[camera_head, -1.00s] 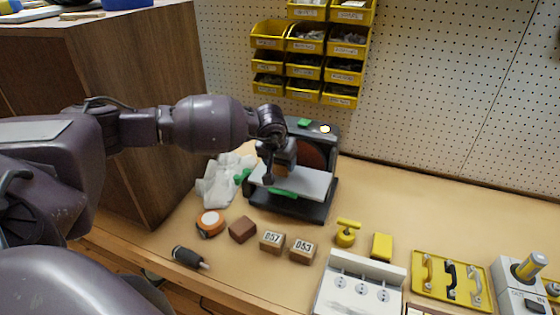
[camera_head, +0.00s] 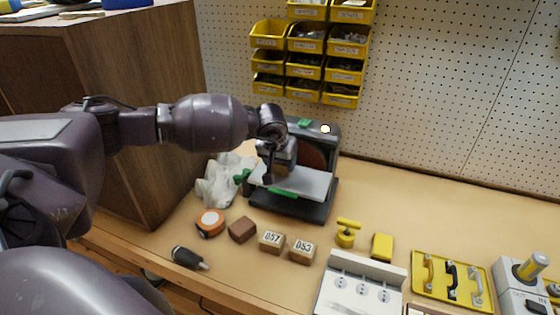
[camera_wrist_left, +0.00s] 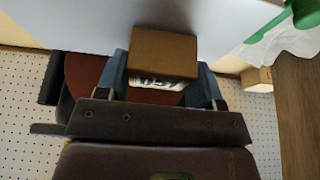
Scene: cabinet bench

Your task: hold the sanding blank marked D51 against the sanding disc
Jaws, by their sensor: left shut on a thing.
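My left gripper (camera_head: 274,176) is over the white table of the sander (camera_head: 308,184), in front of its reddish-brown sanding disc (camera_head: 316,153). In the left wrist view the gripper (camera_wrist_left: 162,80) is shut on a brown wooden block (camera_wrist_left: 163,53). The block's marking is partly hidden and looks like D51. The disc (camera_wrist_left: 84,76) shows beyond the fingers there. I cannot tell whether the block touches it. Blocks marked D57 (camera_head: 271,242) and D53 (camera_head: 302,251) stand on the bench. My right gripper is not in view.
A plain brown block (camera_head: 243,229), an orange tape measure (camera_head: 210,222) and a dark-handled tool (camera_head: 188,258) lie nearby. A crumpled clear bag (camera_head: 220,182) is left of the sander. A wooden cabinet (camera_head: 130,100) stands at left. Yellow items and a white socket panel (camera_head: 360,270) are at right.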

